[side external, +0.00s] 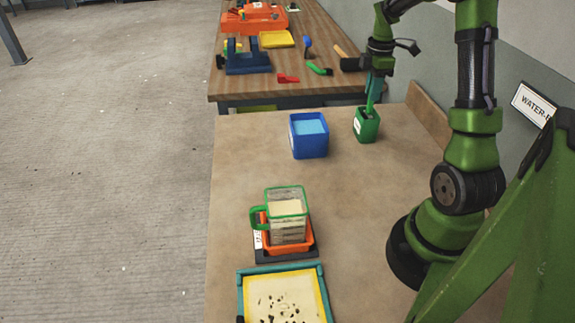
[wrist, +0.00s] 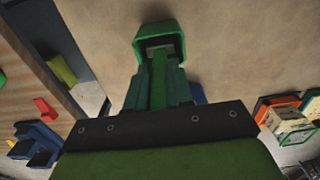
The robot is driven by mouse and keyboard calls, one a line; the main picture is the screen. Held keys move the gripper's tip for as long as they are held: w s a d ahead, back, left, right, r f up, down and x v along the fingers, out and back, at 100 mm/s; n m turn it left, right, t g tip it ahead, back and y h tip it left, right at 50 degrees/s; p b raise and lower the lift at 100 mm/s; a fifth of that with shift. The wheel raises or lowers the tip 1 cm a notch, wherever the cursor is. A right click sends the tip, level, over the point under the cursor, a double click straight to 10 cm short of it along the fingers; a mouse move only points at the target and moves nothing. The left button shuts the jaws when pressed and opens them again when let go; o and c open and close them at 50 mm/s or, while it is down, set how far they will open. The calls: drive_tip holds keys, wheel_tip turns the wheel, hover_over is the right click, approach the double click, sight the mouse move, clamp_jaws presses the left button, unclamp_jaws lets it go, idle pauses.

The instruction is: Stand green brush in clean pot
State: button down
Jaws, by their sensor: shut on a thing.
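The green brush (side external: 370,104) is upright in my gripper (side external: 374,82), with its lower end at the mouth of a small green pot (side external: 367,129). The pot has a white label that is too small to read. In the wrist view, the green brush (wrist: 158,78) runs between my fingers toward the green pot (wrist: 137,47), and its far end appears inside the rim. I cannot tell whether it touches the pot's bottom. My gripper (wrist: 158,92) is shut on the brush.
A blue container (side external: 309,146) with light blue contents stands left of the green pot. A clear jug (side external: 287,222) with a green rim sits on an orange tray nearer the camera. A teal-framed tray (side external: 241,296) is in front. A wooden bench (side external: 230,84) with tools is behind.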

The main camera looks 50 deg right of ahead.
drive_tip(key=shift+f, duration=0.1)
drive_tip(key=c, duration=0.9)
unclamp_jaws()
wheel_tip(320, 180, up, 17)
drive_tip(key=shift+f, duration=0.1)
